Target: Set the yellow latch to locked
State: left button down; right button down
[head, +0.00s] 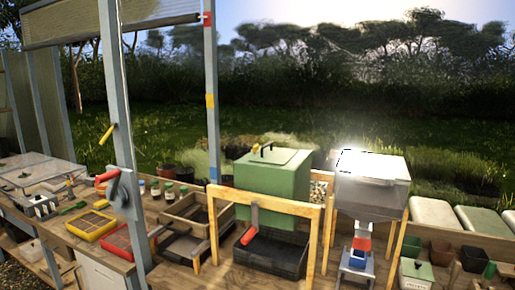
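A small yellow piece (255,149) sits beside a dark handle on the lid of the green box (272,187), right of the picture's middle. It is too small to tell which way it is set. A yellow lever (107,134) stands tilted on the grey-blue post at the left, its upper end leaning right. I cannot tell which of the two is the yellow latch. Neither of my grippers shows in the head view.
Pots (441,252) stand at the right. Two upright posts (211,95) rise from the bench area.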

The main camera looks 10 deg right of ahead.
aim_at(256, 148)
jog(key=z, duration=0.2)
jog(key=i+j+z, duration=0.3)
jog(key=z, duration=0.15)
jog(key=i+j, duration=0.05)
